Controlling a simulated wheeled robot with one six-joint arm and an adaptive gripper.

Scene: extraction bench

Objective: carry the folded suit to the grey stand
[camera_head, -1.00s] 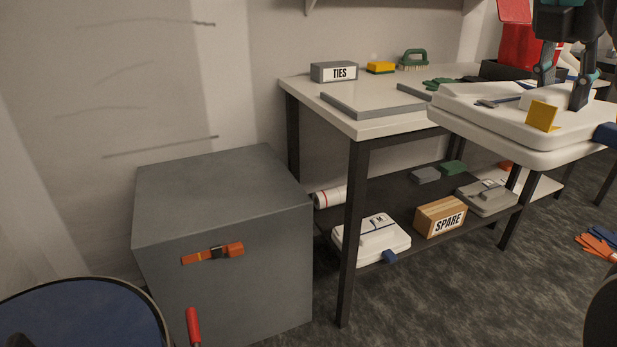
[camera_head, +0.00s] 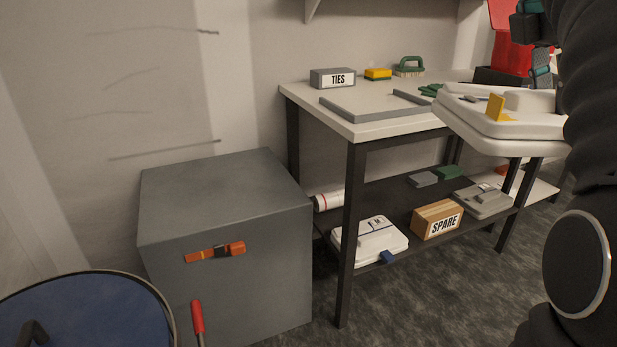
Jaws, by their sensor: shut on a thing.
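The folded suit, a thick white pack (camera_head: 480,127) with a yellow tab (camera_head: 496,106) on top, hangs in the air at the right, in front of the bench. My gripper (camera_head: 541,82) is shut on the raised block on its top. My dark arm covers the pack's right end and much of the gripper. The grey stand (camera_head: 222,195) is a large box on the floor at the left. Its top is bare, and an orange strap with a dark buckle lies across its front. The pack is well to the right of the stand.
The bench (camera_head: 365,128) stands between, with a grey frame, a TIES box (camera_head: 333,78), a yellow block and a green brush on top. Its lower shelf holds another white pack (camera_head: 370,240), a SPARE box (camera_head: 437,219) and a grey pack. A blue round thing (camera_head: 90,310) and a red-handled tool stand front left.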

